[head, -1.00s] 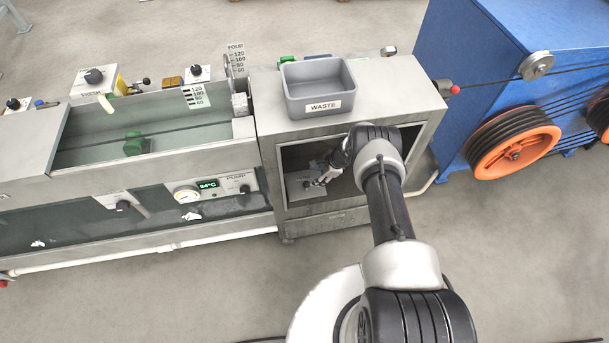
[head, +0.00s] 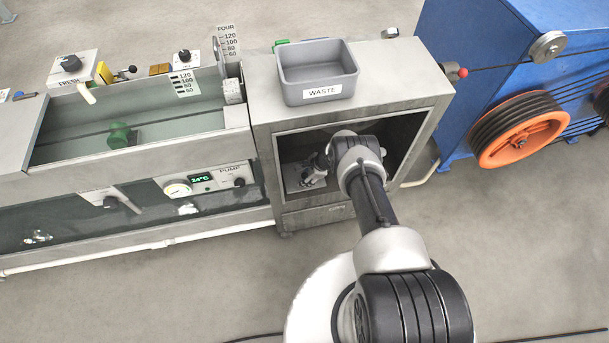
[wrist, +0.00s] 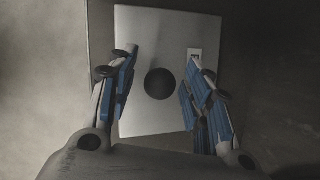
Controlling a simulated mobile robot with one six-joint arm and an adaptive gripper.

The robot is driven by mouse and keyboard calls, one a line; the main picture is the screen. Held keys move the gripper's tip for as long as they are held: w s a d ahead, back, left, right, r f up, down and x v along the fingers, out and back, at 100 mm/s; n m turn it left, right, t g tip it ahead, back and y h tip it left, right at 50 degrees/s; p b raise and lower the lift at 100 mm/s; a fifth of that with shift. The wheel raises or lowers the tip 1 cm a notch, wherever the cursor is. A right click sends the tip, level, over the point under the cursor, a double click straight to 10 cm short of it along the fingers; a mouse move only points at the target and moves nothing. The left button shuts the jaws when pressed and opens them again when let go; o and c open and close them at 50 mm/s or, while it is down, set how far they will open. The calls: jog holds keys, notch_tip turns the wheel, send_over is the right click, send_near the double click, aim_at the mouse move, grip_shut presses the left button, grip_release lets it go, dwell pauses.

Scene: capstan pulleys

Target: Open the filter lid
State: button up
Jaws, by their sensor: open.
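The filter lid (wrist: 150,110) is a pale metal plate with a round black knob (wrist: 160,83) near its middle. In the head view the lid (head: 291,181) shows as a small light patch inside the open cabinet, partly hidden by my gripper (head: 313,177). In the wrist view my gripper (wrist: 161,60) is open and empty, with one blue-padded finger on each side of the knob. The fingers overlap the plate in the picture; whether they touch it I cannot tell. The lid looks closed, lying flat.
A tank with pump controls (head: 205,182) adjoins on the left. A blue machine (head: 475,50) with orange pulleys stands right.

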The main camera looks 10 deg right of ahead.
jog(key=shift+c, duration=0.3)
grip_shut()
dwell(0.4)
